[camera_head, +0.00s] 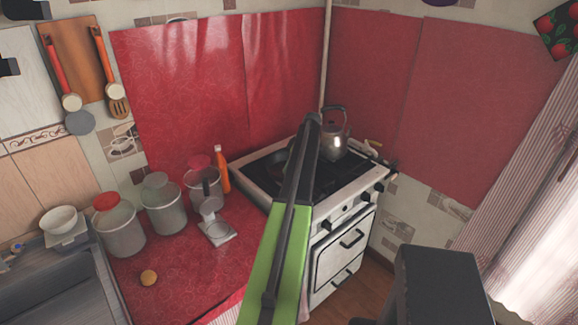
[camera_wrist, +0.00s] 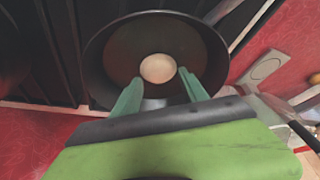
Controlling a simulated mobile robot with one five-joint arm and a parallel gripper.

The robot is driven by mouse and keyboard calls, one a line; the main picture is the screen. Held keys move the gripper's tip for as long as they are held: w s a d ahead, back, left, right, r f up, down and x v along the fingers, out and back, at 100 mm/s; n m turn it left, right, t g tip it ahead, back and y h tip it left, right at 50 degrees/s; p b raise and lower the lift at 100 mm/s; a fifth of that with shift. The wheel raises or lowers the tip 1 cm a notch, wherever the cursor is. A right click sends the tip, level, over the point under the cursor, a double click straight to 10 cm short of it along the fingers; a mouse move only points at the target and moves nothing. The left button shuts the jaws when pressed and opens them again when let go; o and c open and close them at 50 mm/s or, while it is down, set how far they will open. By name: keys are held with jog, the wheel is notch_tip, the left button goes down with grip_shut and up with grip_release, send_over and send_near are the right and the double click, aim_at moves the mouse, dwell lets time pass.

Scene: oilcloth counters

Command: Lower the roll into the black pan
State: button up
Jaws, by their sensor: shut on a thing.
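The roll (camera_wrist: 158,68) is a pale round thing between the tips of my gripper's two green fingers (camera_wrist: 160,77) in the wrist view. My gripper is shut on it. The black pan (camera_wrist: 212,50) lies behind and around the roll in that view, with the roll over its middle. I cannot tell whether the roll touches the pan's bottom. In the head view my arm reaches over the stove and hides the roll and most of the pan; a dark edge that may be the pan (camera_head: 279,165) shows left of the arm.
The white stove (camera_head: 340,225) carries a metal kettle (camera_head: 333,137) at the back, close to my arm. A small round bun-like thing (camera_head: 148,277) lies on the red counter (camera_head: 185,272). Several jars, a scale (camera_head: 217,233) and an orange bottle (camera_head: 221,172) stand left of the stove.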

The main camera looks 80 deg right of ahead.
jog(key=shift+f, duration=0.1)
jog(key=o, duration=1.6)
jog(key=shift+c, duration=0.2)
jog(key=d+p+v, duration=0.1)
jog(key=p+v, duration=1.5)
jog(key=v, duration=0.1)
jog(key=shift+a, duration=0.5)
